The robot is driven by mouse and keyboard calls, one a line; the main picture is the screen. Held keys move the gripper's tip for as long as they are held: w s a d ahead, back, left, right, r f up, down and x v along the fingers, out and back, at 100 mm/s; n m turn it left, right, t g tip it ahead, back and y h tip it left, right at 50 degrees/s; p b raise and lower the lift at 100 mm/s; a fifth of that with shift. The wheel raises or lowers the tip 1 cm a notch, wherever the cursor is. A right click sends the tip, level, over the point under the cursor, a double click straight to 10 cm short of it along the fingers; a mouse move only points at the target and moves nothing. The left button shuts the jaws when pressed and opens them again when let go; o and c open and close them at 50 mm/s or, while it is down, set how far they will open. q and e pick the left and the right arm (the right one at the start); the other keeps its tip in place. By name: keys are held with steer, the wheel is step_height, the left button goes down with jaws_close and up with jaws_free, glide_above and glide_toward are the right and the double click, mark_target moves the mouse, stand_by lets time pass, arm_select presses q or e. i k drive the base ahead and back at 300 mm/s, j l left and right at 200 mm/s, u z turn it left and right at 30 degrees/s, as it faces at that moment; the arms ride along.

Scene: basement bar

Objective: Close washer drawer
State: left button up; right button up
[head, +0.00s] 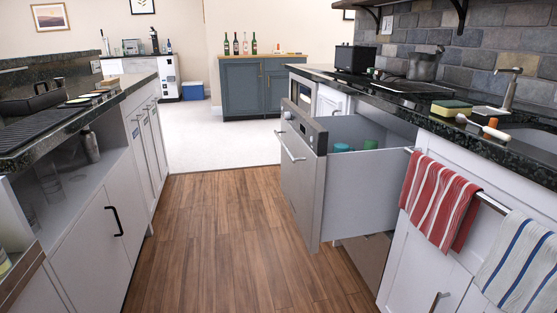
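In the head view, the washer drawer (305,180) stands pulled out from the right-hand counter into the aisle. Its front is steel grey, with a horizontal bar handle (290,146) on the face toward the left and a dark control strip along the top. Its light grey side wall (362,172) faces me. Teal and green cups (342,147) show inside, partly hidden by the wall. Neither of my grippers is in the picture.
Wooden floor (220,235) is clear between the left cabinets (95,245) and the drawer. A red striped towel (436,198) and a blue striped towel (520,262) hang on a rail at right. Counter edges run along both sides. A blue cabinet (250,88) stands at the back.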

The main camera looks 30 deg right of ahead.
mark_target(330, 196)
steer(key=i+z, duration=0.3)
steer(key=i, duration=0.2)
steer(key=i+z, duration=0.35)
steer(key=i, duration=0.15)
